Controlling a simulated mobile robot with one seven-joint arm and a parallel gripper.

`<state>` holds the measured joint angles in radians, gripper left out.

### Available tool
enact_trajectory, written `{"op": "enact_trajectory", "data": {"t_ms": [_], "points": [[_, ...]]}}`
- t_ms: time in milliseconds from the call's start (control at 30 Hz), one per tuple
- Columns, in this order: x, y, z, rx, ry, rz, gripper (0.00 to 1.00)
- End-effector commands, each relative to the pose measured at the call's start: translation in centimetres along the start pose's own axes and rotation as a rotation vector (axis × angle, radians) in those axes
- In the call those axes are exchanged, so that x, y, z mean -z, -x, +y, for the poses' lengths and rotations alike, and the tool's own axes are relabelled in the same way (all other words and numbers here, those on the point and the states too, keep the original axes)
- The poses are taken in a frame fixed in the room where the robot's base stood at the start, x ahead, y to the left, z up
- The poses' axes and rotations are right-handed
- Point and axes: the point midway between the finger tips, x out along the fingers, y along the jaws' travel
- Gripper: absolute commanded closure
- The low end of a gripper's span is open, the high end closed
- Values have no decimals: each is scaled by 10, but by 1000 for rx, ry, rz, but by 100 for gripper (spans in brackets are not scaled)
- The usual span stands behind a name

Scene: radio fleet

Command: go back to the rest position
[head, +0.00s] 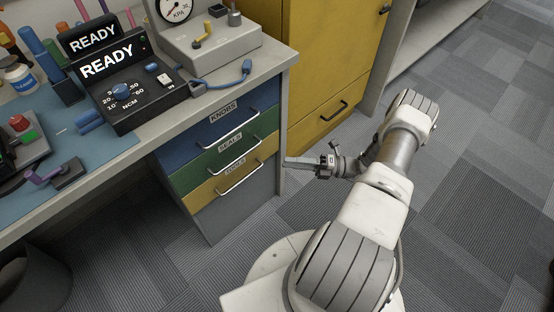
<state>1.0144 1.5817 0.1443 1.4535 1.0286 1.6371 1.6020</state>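My gripper (300,162) is at the end of my folded arm, right of the drawer unit and close to its front corner. It points left, towards the drawers. Its fingers are small and seen from the side, so I cannot tell whether they are open or shut. No object shows in it. My arm reaches up from the bottom of the view and bends back at the elbow, over the carpet.
The workbench (160,132) at the left bears a black READY device (135,100) and a grey gauge box (215,50). Below are blue, green and yellow drawers (225,172), all shut. A yellow cabinet (335,60) stands behind. Carpet (480,180) at the right is clear.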

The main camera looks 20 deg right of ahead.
Motion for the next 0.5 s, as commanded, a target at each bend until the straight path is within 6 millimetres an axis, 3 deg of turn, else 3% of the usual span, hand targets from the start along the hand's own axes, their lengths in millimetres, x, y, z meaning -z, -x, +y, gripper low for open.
{"op": "enact_trajectory", "data": {"t_ms": [500], "points": [[0,7,0,0,-1,0,73]]}}
